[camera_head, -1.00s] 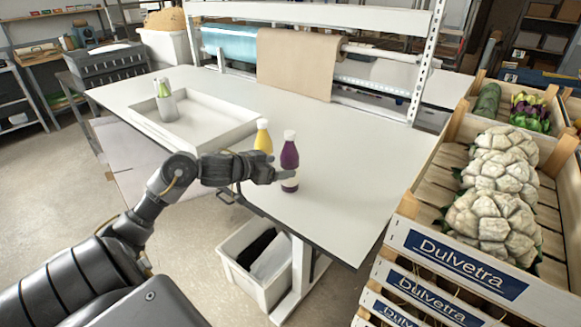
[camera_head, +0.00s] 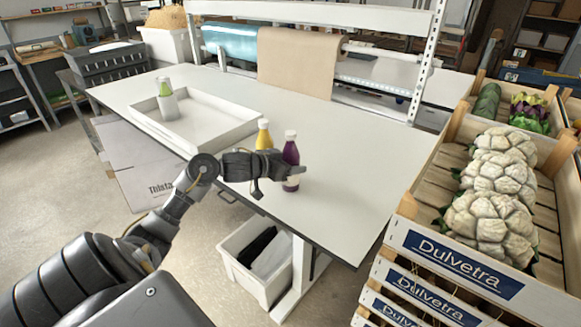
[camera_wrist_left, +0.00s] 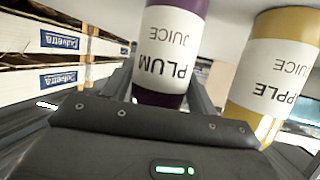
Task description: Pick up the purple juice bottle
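The purple juice bottle (camera_head: 290,152), with a white cap, stands upright near the table's front edge. In the left wrist view it shows as the bottle (camera_wrist_left: 168,50) labelled "PLUM JUICE", between the dark fingers. My left gripper (camera_head: 291,172) is around its lower part in the head view, with a finger across its front. The fingers lie close along both sides, but I cannot tell whether they press on it. The bottle's lower part is partly hidden. My right gripper is not in view.
A yellow apple juice bottle (camera_head: 263,136) stands close to the left of the purple one. A white tray (camera_head: 215,135) with a cup (camera_head: 168,106) is further left. Crates of vegetables (camera_head: 400,240) stand at the right. The table (camera_head: 360,150) is clear right of the bottles.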

